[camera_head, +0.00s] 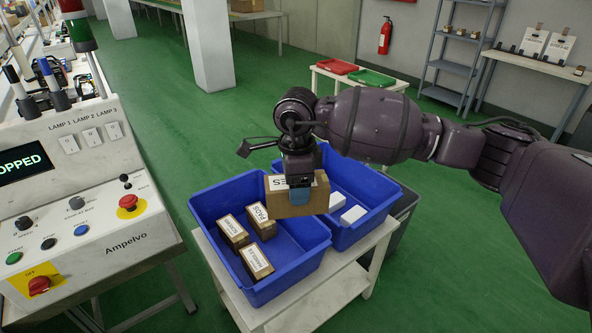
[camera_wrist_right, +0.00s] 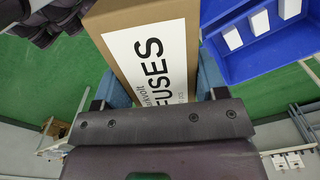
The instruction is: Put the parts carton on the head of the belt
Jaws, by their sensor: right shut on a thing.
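My right gripper (camera_head: 299,192) is shut on a brown carton (camera_head: 315,201) with a white label that reads FUSES in the right wrist view (camera_wrist_right: 150,45). The carton is held above the two blue bins, over their shared edge. Below it, the left blue bin (camera_head: 207,222) holds three smaller brown cartons with white labels: one carton (camera_head: 233,232) at left, one marked PADS (camera_head: 261,222), and one nearer the front (camera_head: 256,262). A line with small items (camera_head: 30,45) runs at the far left; I cannot tell where its head is. My left gripper is out of view.
The right blue bin (camera_head: 384,212) holds white boxes (camera_head: 352,215). Both bins stand on a pale cart (camera_head: 330,290). The Ampelvo control console (camera_head: 90,200) with an emergency button stands at left. A white pillar (camera_head: 208,45) stands behind. Green floor between them is clear.

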